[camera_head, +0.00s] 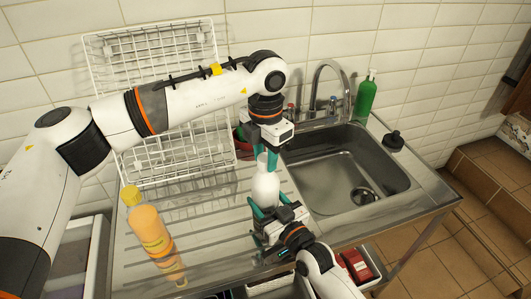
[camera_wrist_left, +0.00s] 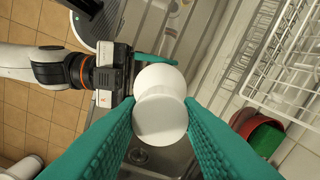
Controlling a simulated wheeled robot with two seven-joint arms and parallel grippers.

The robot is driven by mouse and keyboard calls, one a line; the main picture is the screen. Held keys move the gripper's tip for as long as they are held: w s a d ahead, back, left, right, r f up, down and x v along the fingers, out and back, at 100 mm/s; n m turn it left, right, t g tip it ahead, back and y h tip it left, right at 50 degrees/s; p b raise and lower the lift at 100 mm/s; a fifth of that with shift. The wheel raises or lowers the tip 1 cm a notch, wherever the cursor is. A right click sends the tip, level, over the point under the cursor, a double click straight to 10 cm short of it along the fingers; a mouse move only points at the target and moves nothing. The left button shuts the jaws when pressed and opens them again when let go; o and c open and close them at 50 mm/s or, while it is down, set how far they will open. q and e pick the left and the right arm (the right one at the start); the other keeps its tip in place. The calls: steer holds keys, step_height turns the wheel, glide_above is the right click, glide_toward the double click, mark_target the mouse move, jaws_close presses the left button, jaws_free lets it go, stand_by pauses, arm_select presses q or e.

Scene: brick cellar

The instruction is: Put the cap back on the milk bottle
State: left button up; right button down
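The white milk bottle (camera_head: 265,188) stands upright on the metal drainboard, left of the sink. My right gripper (camera_head: 270,207) comes from the front, its green fingers on either side of the bottle's lower body. My left gripper (camera_head: 263,160) points down over the bottle's top. In the left wrist view, its green fingertips (camera_wrist_left: 160,112) close on the sides of the round white cap (camera_wrist_left: 160,120). The bottle (camera_wrist_left: 160,80) shows just beyond the cap, roughly in line with it. I cannot tell whether the cap touches the neck or is seated.
A yellow-orange bottle (camera_head: 149,225) stands on the drainboard at left. A white wire rack (camera_head: 165,130) stands behind. The sink (camera_head: 345,165) with its tap (camera_head: 325,85) is at right, with a green soap bottle (camera_head: 365,96) and a black object (camera_head: 393,140) beside it.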

arm_select(q)
jaws_close()
steer(key=o, duration=0.5)
jaws_free()
step_height(320, 180, up, 12)
stand_by(0.3)
